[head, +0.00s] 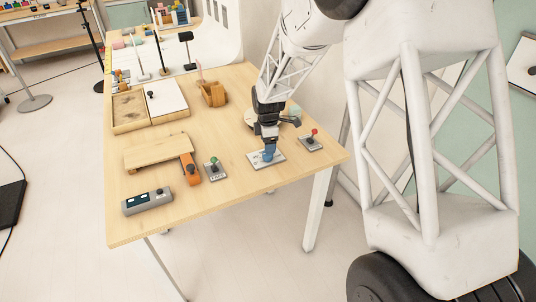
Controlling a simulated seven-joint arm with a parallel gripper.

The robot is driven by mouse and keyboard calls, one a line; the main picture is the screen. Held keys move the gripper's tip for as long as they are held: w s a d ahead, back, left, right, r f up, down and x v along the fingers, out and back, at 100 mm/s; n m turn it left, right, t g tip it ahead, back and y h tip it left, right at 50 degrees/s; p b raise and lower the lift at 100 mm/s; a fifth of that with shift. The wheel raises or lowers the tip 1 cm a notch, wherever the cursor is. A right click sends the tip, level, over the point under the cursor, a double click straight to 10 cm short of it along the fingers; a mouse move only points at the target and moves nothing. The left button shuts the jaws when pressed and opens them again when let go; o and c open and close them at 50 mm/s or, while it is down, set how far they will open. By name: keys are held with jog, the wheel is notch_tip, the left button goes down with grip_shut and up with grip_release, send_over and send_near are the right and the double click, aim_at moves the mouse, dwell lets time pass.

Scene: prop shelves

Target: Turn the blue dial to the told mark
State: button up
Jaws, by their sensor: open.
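The blue dial (267,155) sits on a light grey plate (275,162) near the right front of the wooden table. My gripper (268,146) points down directly over the dial, its fingertips at or just above the dial's top. The gripper is open; whether its fingers touch the dial's sides is too small to tell. The gripper hides part of the dial's top, and I cannot read the marks on the plate or the dial's pointing direction.
A red-knobbed lever (312,136) stands close right of the dial, and a green-knobbed lever (213,165) stands to its left.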

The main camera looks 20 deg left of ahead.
aim_at(268, 156)
jog(key=shift+f, duration=2.85)
jog(key=c, duration=0.9)
jog(key=shift+c, duration=0.2)
